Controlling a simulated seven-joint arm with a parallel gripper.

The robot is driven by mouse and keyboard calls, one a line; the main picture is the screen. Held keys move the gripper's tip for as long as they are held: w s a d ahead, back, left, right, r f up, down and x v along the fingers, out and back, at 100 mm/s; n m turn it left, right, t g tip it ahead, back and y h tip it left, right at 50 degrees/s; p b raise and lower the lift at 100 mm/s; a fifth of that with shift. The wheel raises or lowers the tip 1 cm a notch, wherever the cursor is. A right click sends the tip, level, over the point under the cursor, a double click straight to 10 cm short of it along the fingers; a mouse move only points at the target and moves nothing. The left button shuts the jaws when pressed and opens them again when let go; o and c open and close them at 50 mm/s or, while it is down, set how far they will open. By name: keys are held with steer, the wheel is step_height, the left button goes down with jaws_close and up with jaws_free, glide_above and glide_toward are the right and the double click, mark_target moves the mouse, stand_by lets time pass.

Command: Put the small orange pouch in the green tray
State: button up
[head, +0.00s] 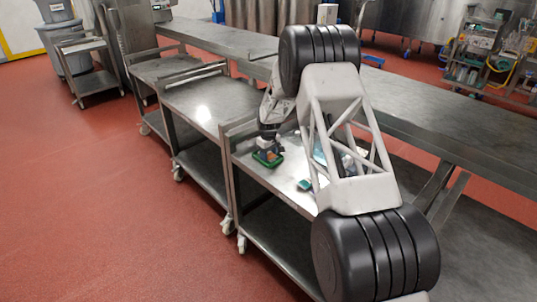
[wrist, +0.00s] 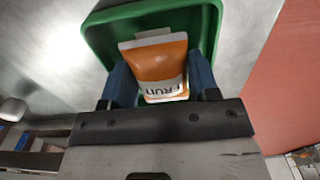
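The small orange pouch (wrist: 160,62) has a white lettered band and sits between the two blue fingers of my gripper (wrist: 163,82) in the wrist view. The fingers press against its left and right sides. The green tray (wrist: 98,40) is behind and around the pouch, with its raised rim showing. In the head view my gripper (head: 267,150) is right over the green tray (head: 268,164), on the steel cart. Whether the pouch touches the tray floor cannot be told. My fingers and the pouch hide part of the tray.
The steel cart top (head: 283,182) has a small teal item (head: 304,185) to the right of the tray. A light blue item beyond is partly hidden by my arm. A long steel table (head: 440,125) runs behind. Another cart (head: 205,104) to the left has a clear top.

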steer(key=shift+o, duration=0.6)
steer(key=shift+r, duration=0.1)
step_height(320, 180, up, 12)
stand_by(0.4)
steer(key=shift+r, duration=0.1)
stand_by(0.6)
